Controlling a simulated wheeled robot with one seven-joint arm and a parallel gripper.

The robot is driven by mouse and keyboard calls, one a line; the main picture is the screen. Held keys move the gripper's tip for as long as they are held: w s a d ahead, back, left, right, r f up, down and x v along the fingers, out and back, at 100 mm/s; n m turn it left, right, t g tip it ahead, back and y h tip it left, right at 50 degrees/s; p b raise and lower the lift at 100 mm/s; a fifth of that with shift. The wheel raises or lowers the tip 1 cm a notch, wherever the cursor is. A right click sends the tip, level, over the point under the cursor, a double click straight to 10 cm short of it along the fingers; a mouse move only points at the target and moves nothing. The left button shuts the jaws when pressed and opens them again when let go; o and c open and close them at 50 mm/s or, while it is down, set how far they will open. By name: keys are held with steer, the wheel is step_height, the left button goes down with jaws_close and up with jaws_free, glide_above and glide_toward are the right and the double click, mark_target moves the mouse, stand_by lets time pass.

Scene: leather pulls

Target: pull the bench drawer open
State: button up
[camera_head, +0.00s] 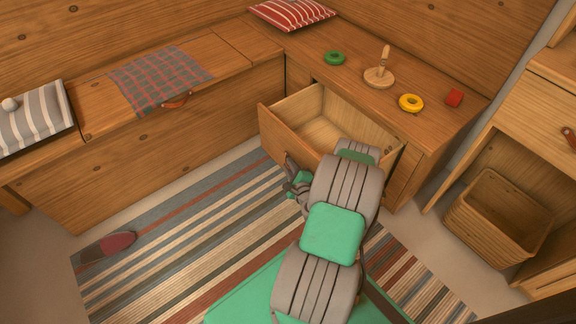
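The bench drawer (280,133) stands open, pulled out from the wooden bench (436,128) near the corner. Its light wood inside shows and looks empty. Its front panel faces the striped rug. My grey and green arm covers the right part of the front and any pull there. My gripper (291,172) is at the lower part of the drawer front, partly hidden by my wrist. I cannot tell whether its fingers touch the drawer or are shut on a pull.
A basket (497,218) stands at right. A slipper (108,247) lies on the rug (165,250), which is otherwise clear at left.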

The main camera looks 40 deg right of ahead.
steer(key=shift+o, duration=0.2)
steer(key=p+v, duration=0.2)
steer(key=v, duration=0.6)
steer(key=shift+p, duration=0.3)
steer(key=shift+w, duration=0.1)
